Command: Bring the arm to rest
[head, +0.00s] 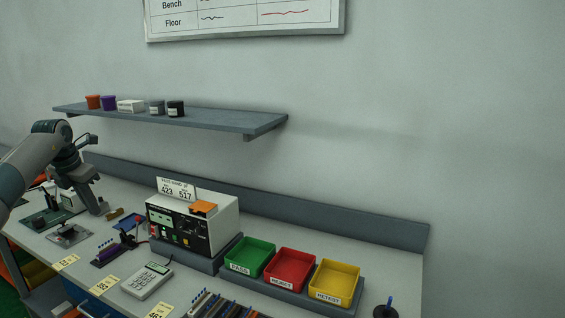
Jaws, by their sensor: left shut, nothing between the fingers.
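My left arm comes in from the left edge over the far left end of the bench (330,248). It bends at a wrist joint, and the left gripper (98,207) hangs down at its end, dark and small in the head view. The gripper is shut with nothing in it. It hangs in front of a white device (71,201) at the bench's left end, partly hiding it. I cannot tell whether they touch. My right gripper is not in view.
A boxy tester (221,217) with a display stands mid-bench. Green (250,256), red (290,268) and yellow (335,281) bins sit to its right. A keypad (146,281) lies in front. A wall shelf (230,119) with small jars overhangs the back.

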